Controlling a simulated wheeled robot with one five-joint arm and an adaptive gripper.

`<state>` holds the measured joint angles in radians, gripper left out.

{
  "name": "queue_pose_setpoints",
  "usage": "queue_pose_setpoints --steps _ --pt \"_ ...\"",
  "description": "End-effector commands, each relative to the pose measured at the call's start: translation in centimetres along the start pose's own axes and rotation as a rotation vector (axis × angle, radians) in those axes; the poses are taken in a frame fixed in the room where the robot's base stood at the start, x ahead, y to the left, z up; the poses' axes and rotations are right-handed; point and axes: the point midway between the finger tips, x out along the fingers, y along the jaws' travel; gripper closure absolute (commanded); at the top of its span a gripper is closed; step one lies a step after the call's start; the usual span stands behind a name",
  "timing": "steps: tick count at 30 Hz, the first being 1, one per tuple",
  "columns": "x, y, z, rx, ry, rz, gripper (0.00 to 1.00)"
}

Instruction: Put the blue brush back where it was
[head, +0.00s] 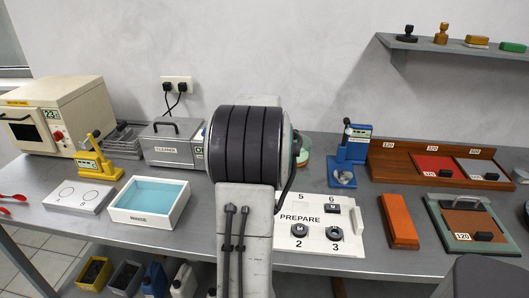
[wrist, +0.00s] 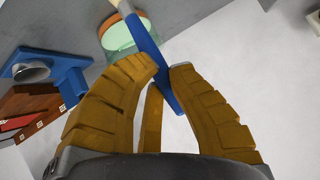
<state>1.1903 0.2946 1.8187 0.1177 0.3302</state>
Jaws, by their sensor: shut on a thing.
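My gripper (wrist: 162,72) shows in the wrist view with its brown ribbed fingers closed around the blue brush (wrist: 146,42). The brush's blue handle runs slantwise between the fingertips, and a pale end shows at the top edge of the view. Behind the brush is a round green-tinted container (wrist: 119,38) with an orange part, partly hidden by the brush; I cannot tell whether they touch. In the head view my own arm hides the gripper and the brush. A green and orange edge of a round thing (head: 304,144) shows just right of my arm there.
A blue press-like stand (head: 349,153) stands right of my arm, near a wooden rack (head: 400,160). A white PREPARE board (head: 318,228) with dark pieces lies in front. A white-walled rinse tray (head: 144,217) and a cleaner box (head: 170,146) are on the left. A shelf (head: 450,47) hangs upper right.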

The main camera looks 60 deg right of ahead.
Motion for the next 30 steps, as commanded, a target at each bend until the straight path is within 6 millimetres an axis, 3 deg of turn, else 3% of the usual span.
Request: queue_pose_setpoints --steps 12,25,26,30 --pt "2.4 2.4 2.7 0.008 0.004 0.02 1.0" --pt "2.5 2.6 2.8 0.008 0.006 0.02 1.0" --pt "2.5 2.6 2.8 0.008 0.006 0.02 0.84" --pt "2.4 2.5 2.8 0.008 0.006 0.02 0.72"
